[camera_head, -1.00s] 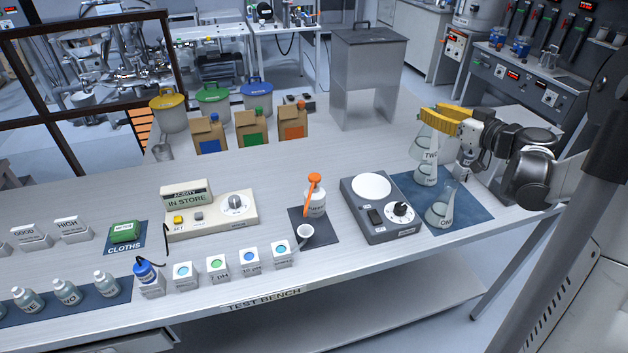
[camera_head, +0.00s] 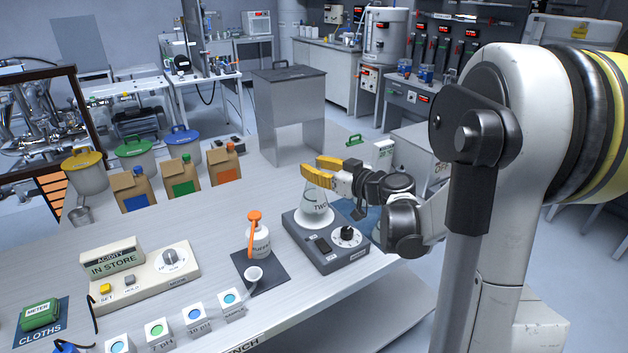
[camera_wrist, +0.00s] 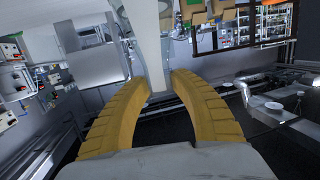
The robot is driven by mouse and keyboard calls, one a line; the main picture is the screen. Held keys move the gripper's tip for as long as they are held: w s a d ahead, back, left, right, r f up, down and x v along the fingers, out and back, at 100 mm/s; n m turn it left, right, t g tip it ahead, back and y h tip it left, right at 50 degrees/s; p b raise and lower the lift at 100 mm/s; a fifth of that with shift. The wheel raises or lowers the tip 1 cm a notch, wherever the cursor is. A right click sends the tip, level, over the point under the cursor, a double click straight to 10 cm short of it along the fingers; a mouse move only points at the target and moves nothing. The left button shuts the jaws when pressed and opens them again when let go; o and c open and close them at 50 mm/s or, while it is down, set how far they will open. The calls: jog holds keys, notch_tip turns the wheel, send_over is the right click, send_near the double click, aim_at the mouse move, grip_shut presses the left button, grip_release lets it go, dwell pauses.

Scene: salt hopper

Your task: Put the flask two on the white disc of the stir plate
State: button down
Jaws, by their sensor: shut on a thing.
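Flask two (camera_head: 316,203), a clear conical flask marked "TWO", is in my gripper (camera_head: 314,171) in the head view. The yellow fingers are shut on its neck, and the flask looks upright. Its base is over the white disc (camera_head: 303,224) of the stir plate (camera_head: 325,261); I cannot tell whether it touches the disc. In the wrist view my gripper (camera_wrist: 158,82) has a pale see-through shape between its fingers, likely the flask's neck. Flask one is hidden from view.
A blue mat (camera_head: 372,217) shows partly behind my arm, right of the stir plate. Cartons and lidded pots stand at the back left.

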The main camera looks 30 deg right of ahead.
aim_at(314, 187)
jog(key=shift+f+b, duration=0.5)
jog(key=shift+f, duration=0.9)
jog(key=shift+f, duration=0.15)
jog(key=c, duration=1.1)
grip_release()
jog(key=shift+o, duration=0.2)
